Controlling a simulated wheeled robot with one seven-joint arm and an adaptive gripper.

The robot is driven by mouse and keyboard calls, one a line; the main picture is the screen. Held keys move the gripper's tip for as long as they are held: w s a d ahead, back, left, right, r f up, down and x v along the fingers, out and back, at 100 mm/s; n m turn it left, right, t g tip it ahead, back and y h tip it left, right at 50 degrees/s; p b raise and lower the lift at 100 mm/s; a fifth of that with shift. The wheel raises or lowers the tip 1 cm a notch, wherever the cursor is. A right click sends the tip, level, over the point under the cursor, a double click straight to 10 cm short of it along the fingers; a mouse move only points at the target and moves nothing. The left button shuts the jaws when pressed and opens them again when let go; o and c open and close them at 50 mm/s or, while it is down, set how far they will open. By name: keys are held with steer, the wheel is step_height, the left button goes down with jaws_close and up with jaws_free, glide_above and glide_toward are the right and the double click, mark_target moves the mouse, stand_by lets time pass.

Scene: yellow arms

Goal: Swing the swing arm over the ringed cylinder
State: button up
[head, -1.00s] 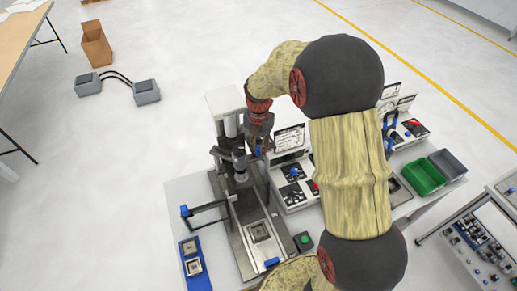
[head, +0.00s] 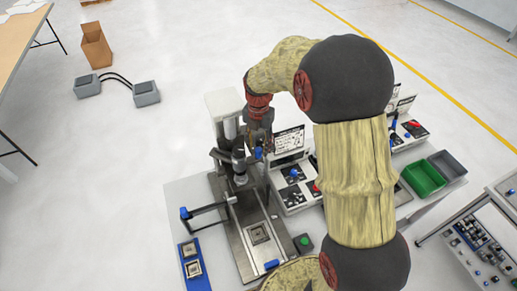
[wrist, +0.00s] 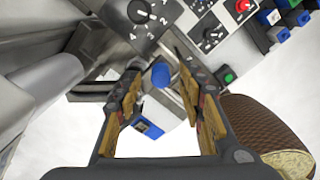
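A bench fixture has a white column (head: 222,103), a metal rail (head: 245,240) and a dark upright cylinder (head: 239,160) with ring-like bands, apparently the ringed cylinder. A blue knob (head: 258,153) stands just right of it; it also shows in the wrist view (wrist: 160,75). A black bar (head: 207,208) with a blue end reaches left from the rail. I cannot tell which of these parts is the swing arm. My gripper (head: 259,143) is by the knob. In the wrist view its fingers (wrist: 159,82) are spread, with the knob visible between them and a gap on both sides.
Panels with dials and switches (head: 292,172) stand close right of the fixture. A green bin (head: 422,179) and a grey bin (head: 447,165) lie further right. A blue tray (head: 190,250) with square parts is at the front left.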

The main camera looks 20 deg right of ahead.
step_height(320, 180, up, 9)
stand_by(0.3)
stand_by(0.5)
steer(key=s+a+f+m+t+b, duration=0.2)
steer(key=s+f+m+b, duration=0.2)
steer(key=s+m+b, duration=0.3)
steer(key=s+a+f+m+t+b, duration=0.1)
steer(key=s+f+m+b, duration=0.3)
steer(key=s+m+b, duration=0.4)
steer(key=s+a+f+m+t+b, duration=0.2)
steer(key=s+a+f+m+b, duration=0.2)
steer(key=s+m+b, duration=0.3)
steer(key=s+m, duration=0.4)
steer(key=shift+s+m+t, duration=0.15)
steer(key=shift+m+t, duration=0.15)
steer(key=shift+m, duration=0.1)
stand_by(0.5)
